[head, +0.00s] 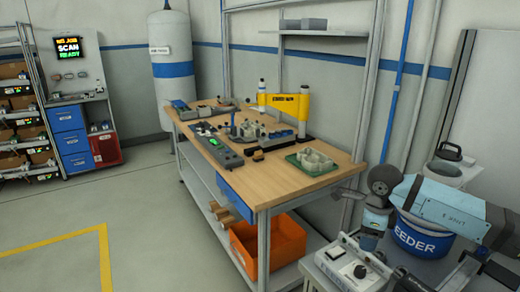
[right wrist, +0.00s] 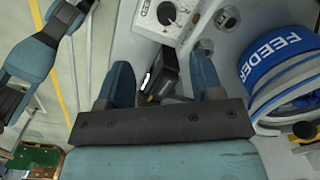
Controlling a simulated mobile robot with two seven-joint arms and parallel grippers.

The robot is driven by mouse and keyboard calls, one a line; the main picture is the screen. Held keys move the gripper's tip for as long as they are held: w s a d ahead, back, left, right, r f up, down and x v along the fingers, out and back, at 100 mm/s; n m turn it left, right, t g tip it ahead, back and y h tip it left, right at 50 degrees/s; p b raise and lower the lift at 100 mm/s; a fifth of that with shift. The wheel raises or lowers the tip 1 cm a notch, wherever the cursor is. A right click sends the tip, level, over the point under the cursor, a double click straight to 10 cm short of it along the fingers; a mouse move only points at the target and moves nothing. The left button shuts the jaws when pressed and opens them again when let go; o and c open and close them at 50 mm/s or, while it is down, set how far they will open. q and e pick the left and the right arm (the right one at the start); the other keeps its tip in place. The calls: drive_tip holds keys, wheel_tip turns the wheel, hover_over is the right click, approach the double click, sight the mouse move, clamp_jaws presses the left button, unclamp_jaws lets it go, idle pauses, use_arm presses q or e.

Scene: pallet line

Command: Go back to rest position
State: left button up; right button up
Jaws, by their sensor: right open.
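My right gripper (head: 370,242) hangs from my pale blue arm at the lower right of the head view, over the near side table with the control box. In the right wrist view its two blue fingers (right wrist: 165,85) stand well apart, with nothing held between them. A dark item (right wrist: 160,80) with a white spot shows beyond the gap. A blue arm section of mine crosses the upper left of the right wrist view. I cannot make out my left gripper in either view.
A control box (head: 360,268) with a knob and a blue feeder bucket (head: 422,238) stand close to my right gripper. The wooden workbench (head: 325,183) carries a green tray (head: 296,161) and a yellow device (head: 283,100). An orange bin (head: 285,247) sits below. Floor at left is open.

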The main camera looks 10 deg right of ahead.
drive_tip(key=s+a+r+m+t+y+p, duration=0.1)
drive_tip(key=s+a+m+y+p, duration=0.1)
drive_tip(key=s+a+m+y, duration=0.5)
drive_tip(key=s+a+m+t+y+p, duration=0.1)
drive_tip(key=a+m+t+y+p, duration=0.1)
drive_tip(key=a+y, duration=0.65)
drive_tip(key=s+a+r+m+t+y+p, duration=0.1)
drive_tip(key=s+a+m+y, duration=0.25)
drive_tip(key=a, duration=0.85)
drive_tip(key=s+d+f+m+t+h+p, duration=0.1)
drive_tip(key=s+d+f+m+h, duration=0.3)
drive_tip(key=m, duration=0.6)
drive_tip(key=s+d+f+m+t+h+p, duration=0.2)
drive_tip(key=s+f+m+h, duration=0.3)
drive_tip(key=f+m, duration=0.4)
drive_tip(key=s+d+f+m+t+h+p, duration=0.1)
drive_tip(key=s+d+f+m+t+h, duration=0.2)
drive_tip(key=m, duration=0.9)
wheel_tip(320, 180, down, 4)
drive_tip(key=s+d+h, duration=0.2)
drive_tip(key=h, duration=0.2)
drive_tip(key=shift+s+d+r+m+p, duration=0.25)
drive_tip(key=shift+s+d+m+p, duration=0.05)
drive_tip(key=shift+d+m+p, duration=0.1)
